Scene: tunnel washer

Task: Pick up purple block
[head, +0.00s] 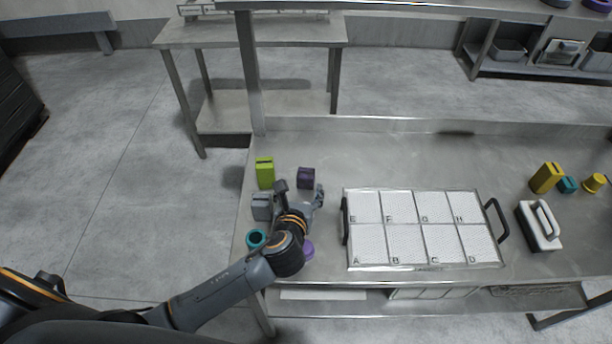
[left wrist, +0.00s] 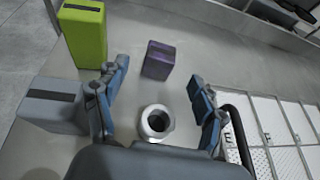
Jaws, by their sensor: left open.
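The purple block (head: 306,178) stands on the steel table near its left end, behind my left gripper. In the left wrist view the purple block (left wrist: 158,60) lies beyond the fingertips, roughly between their lines, with a dark slot on its top. My left gripper (head: 301,191) is open, with its two fingers (left wrist: 160,88) apart and nothing held between them. The purple block is apart from the fingers in the wrist view. My right gripper is in neither view.
A green block (head: 265,172) and a grey block (head: 262,207) stand left of the gripper. A teal ring (head: 257,238) and a purple round piece (head: 308,250) are nearer. A lettered tray (head: 423,270) lies to the right.

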